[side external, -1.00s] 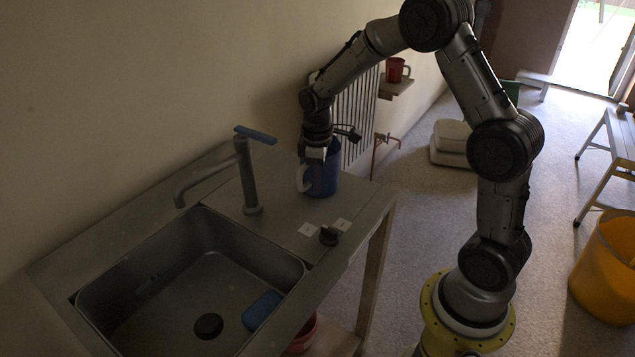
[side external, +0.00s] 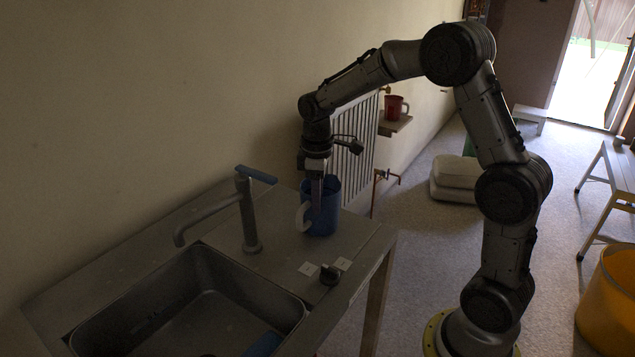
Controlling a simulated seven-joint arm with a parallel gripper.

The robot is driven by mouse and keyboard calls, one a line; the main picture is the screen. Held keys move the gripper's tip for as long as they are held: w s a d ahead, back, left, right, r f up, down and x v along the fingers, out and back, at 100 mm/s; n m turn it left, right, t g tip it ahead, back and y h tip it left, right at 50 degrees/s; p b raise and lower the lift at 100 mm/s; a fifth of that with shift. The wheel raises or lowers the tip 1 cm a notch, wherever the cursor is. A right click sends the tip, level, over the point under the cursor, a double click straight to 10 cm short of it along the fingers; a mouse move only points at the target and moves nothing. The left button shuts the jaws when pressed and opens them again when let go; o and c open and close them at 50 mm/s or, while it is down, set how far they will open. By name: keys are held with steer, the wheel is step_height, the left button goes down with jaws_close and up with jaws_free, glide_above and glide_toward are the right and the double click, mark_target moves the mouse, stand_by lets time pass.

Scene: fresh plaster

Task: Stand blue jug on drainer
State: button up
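The blue jug (side external: 326,213) stands upright on the flat metal drainer (side external: 285,258) to the right of the sink, near the wall. Its pale handle (side external: 303,216) points left, toward the tap. My gripper (side external: 317,200) points straight down at the jug's left part, by the handle. A finger reaches below the rim level, overlapping the jug in the picture. The other finger is not clearly visible, so I cannot tell whether they grip the jug.
A tap (side external: 248,215) with a blue lever rises between sink (side external: 190,310) and jug. A dark knob (side external: 329,275) sits at the drainer's front edge. A slatted panel (side external: 352,140) and a shelf with a red mug (side external: 394,107) are behind. A yellow bin (side external: 608,300) stands at right.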

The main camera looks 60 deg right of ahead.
step_height(320, 180, up, 5)
steer(key=shift+a+f, duration=0.1)
steer(key=s+a+r+m+t, duration=0.1)
steer(key=s+a+r, duration=0.25)
steer(key=s, duration=0.25)
steer(key=s+a+r+m+t, duration=0.2)
steer(key=s+a+r, duration=0.15)
steer(key=s, duration=0.25)
steer(key=s+a+f+m+t, duration=0.2)
steer(key=s, duration=0.9)
steer(key=shift+s+a, duration=0.2)
